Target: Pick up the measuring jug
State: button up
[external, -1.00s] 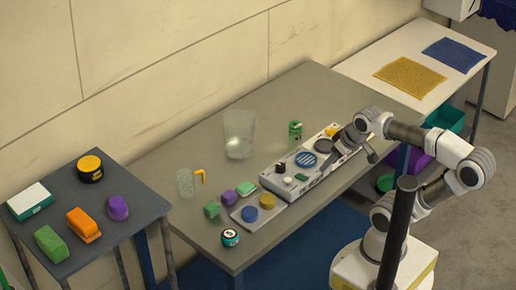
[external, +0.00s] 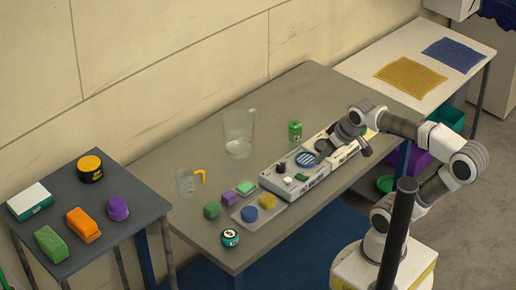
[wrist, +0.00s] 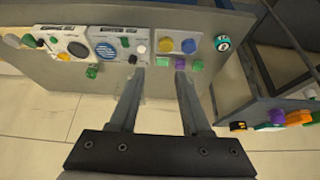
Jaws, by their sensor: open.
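The measuring jug (external: 185,183) is a small clear vessel with a yellow-orange handle. It stands upright on the grey workbench (external: 185,140) near its left end. In the wrist view I cannot make out the jug clearly. My gripper (external: 322,156) hangs over the white control panel, well to the right of the jug. In the wrist view the two fingers of my gripper (wrist: 160,75) are apart, with nothing seen held between them.
A larger clear container (external: 239,134) stands behind the panel (external: 290,187). A dark side table (external: 85,205) holds several items.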

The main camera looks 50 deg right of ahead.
jog(key=w+d+m+b, duration=0.1)
jog(key=w+d+b, duration=0.15)
jog(key=w, duration=0.75)
jog(key=w+d+m+b, duration=0.15)
jog(key=w+d, duration=0.25)
jog(key=w, duration=0.5)
jog(key=w+d+f+n+t+b, duration=0.1)
jog(key=w+d+f+b, duration=0.4)
jog(key=w, duration=0.5)
jog(key=n+t+b, duration=0.1)
jog(key=t+b, duration=0.1)
jog(key=b, duration=0.1)
send_over(256, 130)
jog(key=s, duration=0.3)
notch_tip(256, 130, down, 16)
jog(key=shift+d+b+x, duration=0.15)
jog(key=shift+x, duration=1.15)
jog(key=shift+d+b+x, duration=0.1)
jog(key=shift+b+x, duration=0.05)
jog(key=shift+x, duration=1.15)
jog(key=shift+w+r, duration=0.1)
jog(key=shift+r, duration=0.05)
grip_shut()
